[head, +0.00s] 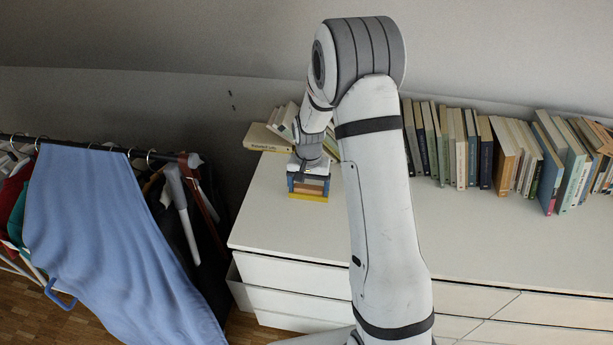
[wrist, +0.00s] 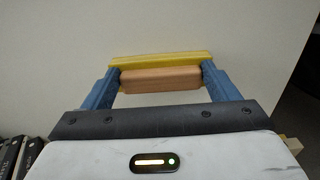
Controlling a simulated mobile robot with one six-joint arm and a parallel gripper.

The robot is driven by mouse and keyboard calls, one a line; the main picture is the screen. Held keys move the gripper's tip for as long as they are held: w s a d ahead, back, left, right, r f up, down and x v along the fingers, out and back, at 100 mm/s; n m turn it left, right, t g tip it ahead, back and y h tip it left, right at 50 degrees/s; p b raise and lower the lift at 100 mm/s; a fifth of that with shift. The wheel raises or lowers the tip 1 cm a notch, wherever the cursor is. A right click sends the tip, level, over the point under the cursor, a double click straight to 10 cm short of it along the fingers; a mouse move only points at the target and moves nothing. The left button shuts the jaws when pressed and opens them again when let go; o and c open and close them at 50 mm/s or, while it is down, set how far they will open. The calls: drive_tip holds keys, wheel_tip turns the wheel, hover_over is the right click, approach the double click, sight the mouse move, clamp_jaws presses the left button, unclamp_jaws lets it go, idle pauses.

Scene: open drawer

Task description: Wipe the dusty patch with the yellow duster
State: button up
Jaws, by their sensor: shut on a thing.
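The yellow duster (head: 308,197) is at the left part of the white dresser top, near its left end. It has a yellow pad and a brown block-shaped handle. In the wrist view the yellow pad (wrist: 160,60) lies beyond the brown handle (wrist: 160,79). My gripper (head: 308,184) points down, with its blue fingers shut on the two ends of the handle. My gripper also shows in the wrist view (wrist: 160,82). I cannot tell whether the pad touches the top. No dusty patch can be made out in either view.
The dresser top (head: 500,240) is clear at the front right. A row of books (head: 460,145) stands along the back, and leaning books (head: 270,137) are behind the duster. A drawer (head: 240,290) sticks out at lower left. A clothes rack with a blue cloth (head: 100,220) stands left.

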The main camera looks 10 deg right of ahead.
wheel_tip(320, 180, up, 4)
drive_tip(key=shift+s+d+f+p, duration=0.1)
drive_tip(key=shift+p, duration=0.6)
drive_tip(key=shift+r+p, duration=0.4)
drive_tip(key=shift+r, duration=0.3)
drive_tip(key=shift+r+p, duration=0.75)
drive_tip(key=shift+r, duration=0.75)
